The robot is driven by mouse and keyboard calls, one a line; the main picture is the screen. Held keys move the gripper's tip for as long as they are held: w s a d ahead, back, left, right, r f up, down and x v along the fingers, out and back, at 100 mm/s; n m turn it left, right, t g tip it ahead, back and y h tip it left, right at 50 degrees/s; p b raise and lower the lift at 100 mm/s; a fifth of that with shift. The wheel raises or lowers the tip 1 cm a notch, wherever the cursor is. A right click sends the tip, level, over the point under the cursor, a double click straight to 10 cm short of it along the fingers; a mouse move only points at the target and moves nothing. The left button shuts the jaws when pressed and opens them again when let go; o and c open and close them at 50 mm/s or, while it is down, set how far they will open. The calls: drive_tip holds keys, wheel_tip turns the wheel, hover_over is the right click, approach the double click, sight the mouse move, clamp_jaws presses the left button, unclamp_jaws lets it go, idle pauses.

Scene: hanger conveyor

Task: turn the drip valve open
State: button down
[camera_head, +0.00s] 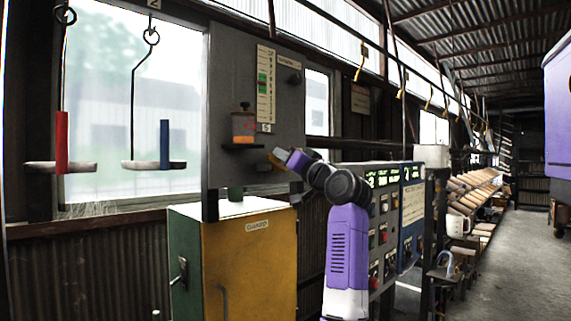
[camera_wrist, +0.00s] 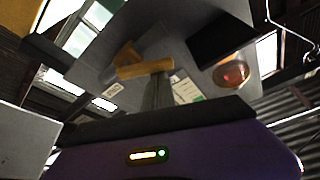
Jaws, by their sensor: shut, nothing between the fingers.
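A grey panel (camera_head: 228,75) carries a small reservoir (camera_head: 243,126) with orange contents and a dark cap, standing on a dark ledge. In the wrist view its round orange underside (camera_wrist: 230,73) shows from below. A yellow lever (camera_wrist: 145,69), which looks like the drip valve's handle, sits on the panel below the reservoir; it also shows in the head view (camera_head: 276,160). My gripper (camera_head: 285,156) is at the lever, its fingers (camera_wrist: 158,92) shut and empty. The fingers overlap the lever in the wrist view; I cannot tell whether they touch it.
A yellow and green cabinet (camera_head: 248,262) stands below the panel. A control console (camera_head: 385,225) with lit displays is to the right of my arm. Red (camera_head: 62,143) and blue (camera_head: 165,143) cylinders stand on hanging trays at left. The aisle (camera_head: 515,260) at right is clear.

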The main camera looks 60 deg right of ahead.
drive_tip(key=n+b, duration=0.1)
drive_tip(key=f+n+y, duration=0.1)
drive_tip(key=n, duration=0.1)
drive_tip(key=n+t+y+b, duration=0.1)
drive_tip(key=n, duration=0.1)
drive_tip(key=shift+w+a+f+b, duration=0.1)
drive_tip(key=shift+a+f+b, duration=0.2)
drive_tip(key=shift+a, duration=0.1)
drive_tip(key=shift+a+f, duration=0.15)
drive_tip(key=shift+f+b, duration=0.1)
drive_tip(key=shift+b, duration=0.25)
wheel_tip(320, 180, up, 4)
drive_tip(key=p, duration=0.4)
drive_tip(key=b+v, duration=0.3)
drive_tip(key=v, duration=0.7)
drive_tip(key=shift+d, duration=0.2)
